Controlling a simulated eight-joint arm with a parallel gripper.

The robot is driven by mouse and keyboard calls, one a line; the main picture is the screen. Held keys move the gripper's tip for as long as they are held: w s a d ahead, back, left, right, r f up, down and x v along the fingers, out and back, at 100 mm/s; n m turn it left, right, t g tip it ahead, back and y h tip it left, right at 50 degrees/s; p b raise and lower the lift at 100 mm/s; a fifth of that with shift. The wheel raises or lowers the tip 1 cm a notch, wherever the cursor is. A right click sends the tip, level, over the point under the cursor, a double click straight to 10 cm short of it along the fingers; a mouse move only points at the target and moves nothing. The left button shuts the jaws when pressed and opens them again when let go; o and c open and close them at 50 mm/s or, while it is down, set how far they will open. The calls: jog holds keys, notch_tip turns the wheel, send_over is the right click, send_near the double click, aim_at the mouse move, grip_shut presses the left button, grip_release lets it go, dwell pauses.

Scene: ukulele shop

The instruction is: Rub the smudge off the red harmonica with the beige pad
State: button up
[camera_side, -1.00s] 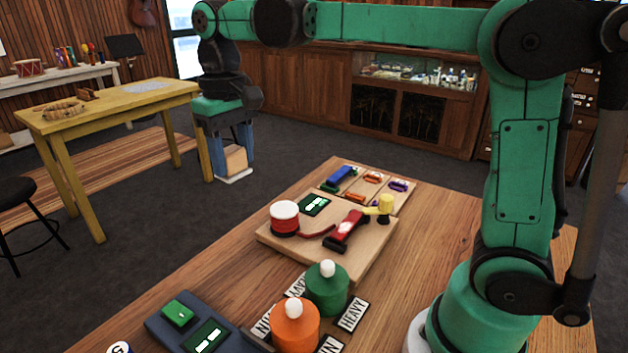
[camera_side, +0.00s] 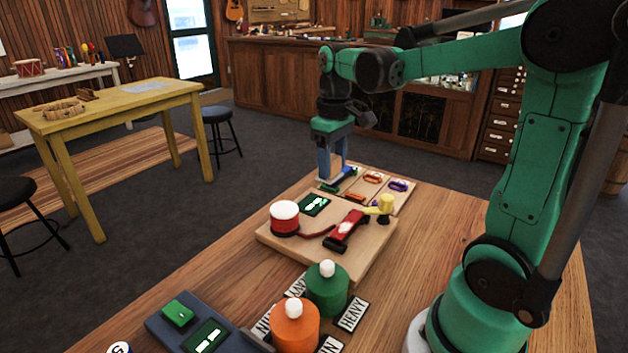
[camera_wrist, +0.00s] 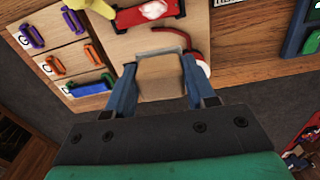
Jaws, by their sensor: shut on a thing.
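The red harmonica (camera_side: 345,231) with dark ends lies on a wooden board (camera_side: 372,256); its pale smudge (camera_wrist: 153,10) shows in the wrist view, on the harmonica (camera_wrist: 128,19) at the top. My gripper (camera_side: 333,172) is at the far end of the table, beside the colored pieces and behind the harmonica. In the wrist view my gripper (camera_wrist: 163,88) is shut on the beige pad (camera_wrist: 162,76), a block with a grey edge, apart from the harmonica in the picture. In the side view the pad is mostly hidden by the fingers.
A yellow fixture (camera_side: 384,206) stands right of the harmonica, a red and white drum-like piece (camera_side: 284,218) left, with a small display (camera_side: 314,204) behind. Orange (camera_side: 294,325) and green (camera_side: 327,290) knobbed cylinders stand in front. Bare tabletop (camera_side: 440,225) lies right.

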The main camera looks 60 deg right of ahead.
aim_at(354, 219)
jog(key=shift+s+d+f, duration=0.55)
jog(key=shift+s+f, duration=0.05)
jog(key=shift+f, duration=0.8)
jog(key=shift+s+d+f, duration=0.5)
jog(key=shift+s+f, duration=0.05)
jog(key=shift+f, duration=0.85)
jog(key=shift+s+d+f, duration=0.55)
jog(key=shift+s+f, duration=0.05)
jog(key=shift+f, duration=0.8)
jog(key=shift+a+f, duration=0.4)
jog(key=shift+f, duration=0.25)
grip_shut()
jog(key=shift+a, duration=2.65)
jog(key=shift+d+f, duration=0.1)
jog(key=shift+d, duration=2.85)
jog(key=shift+d+r, duration=0.15)
jog(key=shift+r, duration=0.1)
notch_tip(354, 219, up, 8)
jog(key=shift+f, duration=0.15)
jog(key=shift+f, duration=0.15)
